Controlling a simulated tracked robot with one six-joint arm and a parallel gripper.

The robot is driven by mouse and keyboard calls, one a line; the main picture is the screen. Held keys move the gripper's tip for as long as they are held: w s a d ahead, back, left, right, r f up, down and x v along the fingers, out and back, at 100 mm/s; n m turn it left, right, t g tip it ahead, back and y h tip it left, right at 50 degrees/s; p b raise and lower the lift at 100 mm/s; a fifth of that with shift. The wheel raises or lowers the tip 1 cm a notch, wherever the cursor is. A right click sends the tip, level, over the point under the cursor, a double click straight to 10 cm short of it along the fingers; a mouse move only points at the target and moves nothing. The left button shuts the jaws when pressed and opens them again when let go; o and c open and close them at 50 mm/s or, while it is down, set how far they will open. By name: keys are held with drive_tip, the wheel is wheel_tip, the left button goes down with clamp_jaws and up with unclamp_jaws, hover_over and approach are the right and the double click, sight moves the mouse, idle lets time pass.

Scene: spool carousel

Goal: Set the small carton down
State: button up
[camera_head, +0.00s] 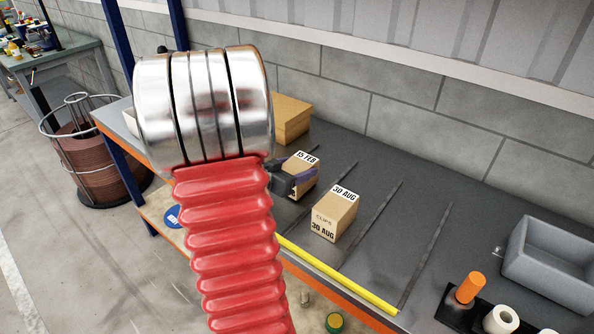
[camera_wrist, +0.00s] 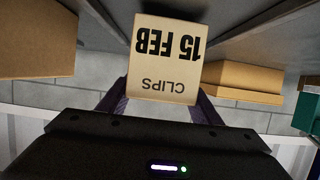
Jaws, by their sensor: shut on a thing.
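The small carton (camera_head: 304,163) is tan, with a white "15 FEB" label on top. It sits between the fingers of my gripper (camera_head: 297,181), over the left part of the dark shelf (camera_head: 380,235). In the wrist view the carton (camera_wrist: 165,75) shows "15 FEB" and "CLIPS" upside down, and my gripper (camera_wrist: 160,101) has a purple-grey finger on each side of it. My gripper is shut on the carton. My red ribbed arm hides part of the shelf on the left. Whether the carton's underside touches the shelf, I cannot tell.
A second carton (camera_head: 335,214), marked "30 AUG", stands to the right, between thin dark dividers. A larger tan box (camera_head: 291,118) stands behind. A yellow strip (camera_head: 340,277) runs along the front edge. A grey bin (camera_head: 550,262) is at the right. Shelf lanes right of the second carton are clear.

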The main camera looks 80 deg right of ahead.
drive_tip(key=shift+f, duration=0.3)
drive_tip(key=o, duration=1.4)
drive_tip(key=shift+f, duration=0.1)
drive_tip(key=shift+w+a, duration=0.1)
drive_tip(key=shift+v, duration=5.95)
